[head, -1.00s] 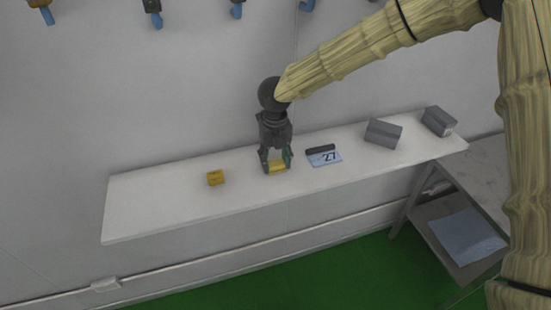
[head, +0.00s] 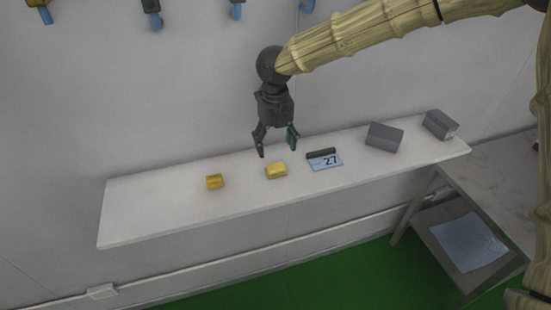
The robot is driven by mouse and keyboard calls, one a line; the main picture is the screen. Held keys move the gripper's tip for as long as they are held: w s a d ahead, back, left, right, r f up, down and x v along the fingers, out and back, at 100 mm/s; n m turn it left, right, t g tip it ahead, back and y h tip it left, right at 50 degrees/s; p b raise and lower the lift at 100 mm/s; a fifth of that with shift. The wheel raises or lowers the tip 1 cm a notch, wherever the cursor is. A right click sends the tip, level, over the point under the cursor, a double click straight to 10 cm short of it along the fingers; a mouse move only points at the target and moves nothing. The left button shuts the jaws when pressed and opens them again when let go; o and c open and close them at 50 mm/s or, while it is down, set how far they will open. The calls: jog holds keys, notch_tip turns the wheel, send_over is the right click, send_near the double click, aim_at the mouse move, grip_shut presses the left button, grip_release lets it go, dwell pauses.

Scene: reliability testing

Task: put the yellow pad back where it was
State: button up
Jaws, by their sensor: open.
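A yellow pad (head: 276,171) lies on the white shelf (head: 150,213), near its middle, just left of the card marked 27. A second small block, darker yellow-orange (head: 214,181), lies on the shelf further left. My gripper (head: 276,153) is open and empty above the yellow pad, its fingers pointing down and apart from it. Nothing hides either block.
A blue card marked 27 with a dark holder (head: 324,160) lies right of the pad. Two grey blocks (head: 384,137) (head: 440,124) stand at the shelf's right end. Hooks (head: 151,13) hang on the wall above. A small table (head: 490,165) stands at the right.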

jog(key=shift+r+b, duration=0.35)
jog(key=shift+r, duration=1.95)
